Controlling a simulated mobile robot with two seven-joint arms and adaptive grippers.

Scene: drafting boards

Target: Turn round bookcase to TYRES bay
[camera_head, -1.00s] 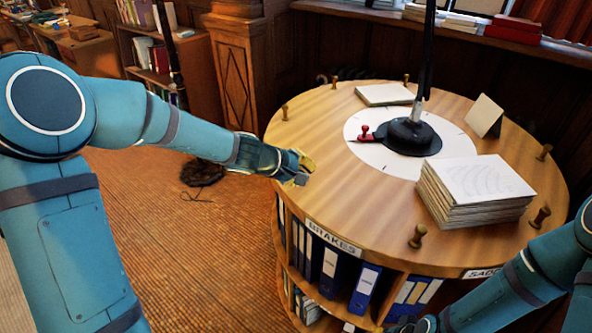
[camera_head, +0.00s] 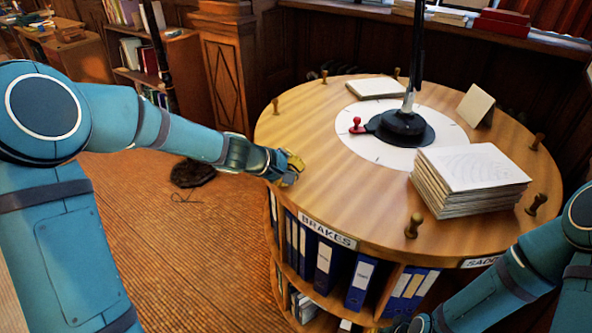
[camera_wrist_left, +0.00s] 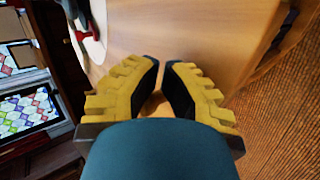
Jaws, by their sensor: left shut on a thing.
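The round wooden bookcase (camera_head: 330,150) stands in front of me, with upright wooden pegs (camera_head: 414,224) around its top. A BRAKES label (camera_head: 327,230) is on its near left side, over blue binders. A partly cut-off label starting SADD (camera_head: 482,262) is at the near right. No TYRES label shows. A red pointer (camera_head: 356,125) is by the white dial on top. My left gripper (camera_head: 292,168) is at the left rim, shut on a peg largely hidden by its fingers (camera_wrist_left: 162,88). My right gripper (camera_head: 400,325) is at the bottom edge, mostly hidden.
A stack of papers (camera_head: 468,180), a folded card (camera_head: 476,105) and a flat pad (camera_head: 376,88) lie on top. A dark post (camera_head: 415,60) rises from a black base (camera_head: 405,128) at the centre. Wood panelling stands close behind. Open floor (camera_head: 200,260) is at the left.

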